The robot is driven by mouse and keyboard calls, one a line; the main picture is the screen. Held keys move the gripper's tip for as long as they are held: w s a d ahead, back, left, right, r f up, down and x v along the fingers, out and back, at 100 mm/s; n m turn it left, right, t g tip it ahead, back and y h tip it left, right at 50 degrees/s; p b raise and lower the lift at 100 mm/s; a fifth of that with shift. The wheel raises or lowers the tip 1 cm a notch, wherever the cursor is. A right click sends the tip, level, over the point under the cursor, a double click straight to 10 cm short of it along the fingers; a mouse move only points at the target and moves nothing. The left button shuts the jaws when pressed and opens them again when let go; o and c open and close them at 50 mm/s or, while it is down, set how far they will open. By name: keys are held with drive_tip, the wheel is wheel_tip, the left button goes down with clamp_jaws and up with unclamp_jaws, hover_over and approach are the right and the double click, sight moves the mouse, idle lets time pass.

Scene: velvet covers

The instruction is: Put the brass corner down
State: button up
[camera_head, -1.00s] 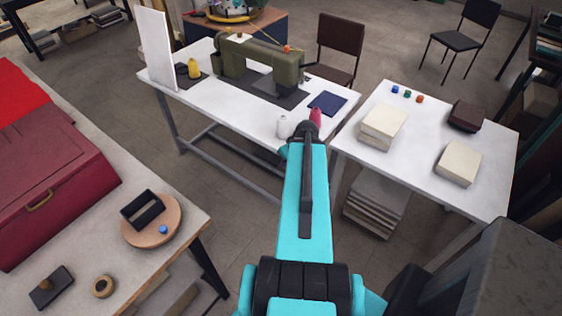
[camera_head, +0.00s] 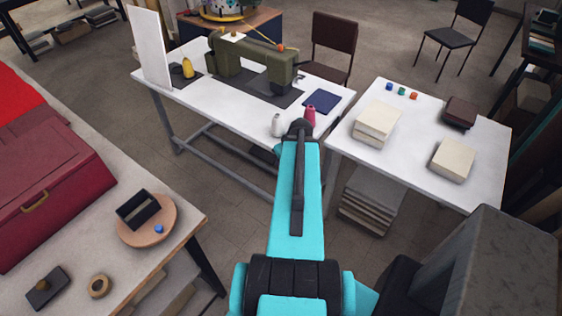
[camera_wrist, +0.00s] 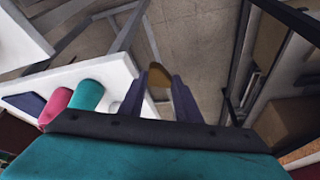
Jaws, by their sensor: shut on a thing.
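My gripper (camera_wrist: 157,88) shows in the wrist view with its two dark fingers close together. It is shut on the brass corner (camera_wrist: 157,74), a small brown-gold piece showing between the fingertips. Bare floor lies behind the piece, beside a white table edge. In the head view my arm reaches toward the front right corner of the sewing table (camera_head: 190,98), and the arm hides the fingers and the brass corner.
A pink spool (camera_head: 309,117) and a white spool (camera_head: 277,124) stand near the arm's end, with a blue pad (camera_head: 321,101) behind. A sewing machine (camera_head: 250,64) stands farther back. The right table (camera_head: 415,145) holds cream stacks (camera_head: 453,160), with bare room between.

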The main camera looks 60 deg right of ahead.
drive_tip(key=shift+w, duration=0.1)
drive_tip(key=w+a+r+n+b, duration=0.1)
drive_tip(key=w+a+r+b, duration=0.15)
drive_tip(key=w+a, duration=0.45)
drive_tip(key=w+a+r+n+y+b, duration=0.1)
drive_tip(key=w+a+r+b, duration=0.15)
drive_tip(key=w+a, duration=0.4)
drive_tip(key=w+a+r+n+b, duration=0.15)
drive_tip(key=w+a+r, duration=0.3)
drive_tip(key=w, duration=0.55)
drive_tip(key=w+a+r+b, duration=0.2)
drive_tip(key=a+r, duration=0.1)
drive_tip(key=a, duration=0.7)
drive_tip(key=w+a+r+b, duration=0.2)
drive_tip(key=w+a+r, duration=0.1)
drive_tip(key=a, duration=0.7)
drive_tip(key=w+a+r+n+b, duration=0.1)
drive_tip(key=w+a+r+b, duration=0.1)
drive_tip(key=a, duration=0.8)
wheel_tip(320, 180, up, 2)
drive_tip(key=shift+w+a+r+y+b, duration=0.15)
drive_tip(key=shift+w+a+y+b, duration=0.15)
drive_tip(key=shift+a+y+b, duration=0.15)
drive_tip(key=shift+s, duration=0.1)
